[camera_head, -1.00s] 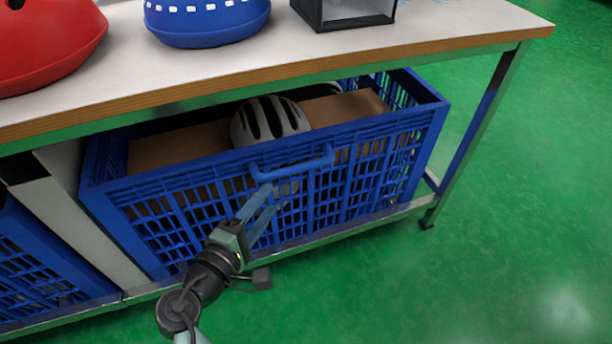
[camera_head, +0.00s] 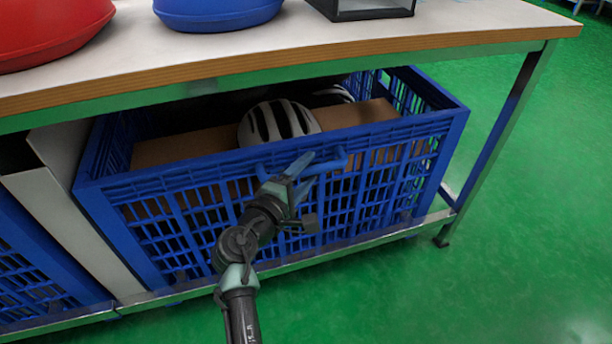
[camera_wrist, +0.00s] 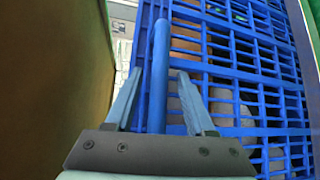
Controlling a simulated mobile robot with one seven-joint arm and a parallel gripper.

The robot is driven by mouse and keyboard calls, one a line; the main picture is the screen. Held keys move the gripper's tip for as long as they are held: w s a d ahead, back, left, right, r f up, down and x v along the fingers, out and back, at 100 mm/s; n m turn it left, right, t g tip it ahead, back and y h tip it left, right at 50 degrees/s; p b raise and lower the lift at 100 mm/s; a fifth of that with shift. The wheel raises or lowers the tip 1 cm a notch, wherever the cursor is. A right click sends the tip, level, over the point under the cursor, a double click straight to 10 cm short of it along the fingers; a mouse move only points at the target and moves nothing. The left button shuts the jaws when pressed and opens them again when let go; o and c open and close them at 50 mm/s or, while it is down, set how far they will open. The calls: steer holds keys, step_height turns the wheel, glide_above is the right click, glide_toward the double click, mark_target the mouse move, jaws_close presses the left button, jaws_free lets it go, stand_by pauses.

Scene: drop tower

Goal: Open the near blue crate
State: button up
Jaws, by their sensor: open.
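The near blue crate (camera_head: 385,135) sits on the shelf under the workbench, with slatted walls and a bar handle (camera_head: 338,163) along its front top edge. White helmets with black vents (camera_head: 278,121) and brown cardboard (camera_head: 185,147) show inside it. My gripper (camera_head: 305,165) is at the handle. In the wrist view my open gripper (camera_wrist: 158,85) has one finger on each side of the blue handle bar (camera_wrist: 158,75). The fingers look apart from the bar, and whether either touches it I cannot tell. The crate's slatted wall (camera_wrist: 240,75) lies to the right there.
The wooden-edged tabletop (camera_head: 400,45) hangs over the crate, with a red helmet (camera_head: 50,30), a blue helmet (camera_head: 217,12) and a black-framed box (camera_head: 362,9) on it. Another blue crate (camera_head: 40,270) stands at left. Green floor (camera_head: 480,280) is free in front.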

steer(key=shift+w, duration=0.1)
jaws_close()
stand_by(1.4)
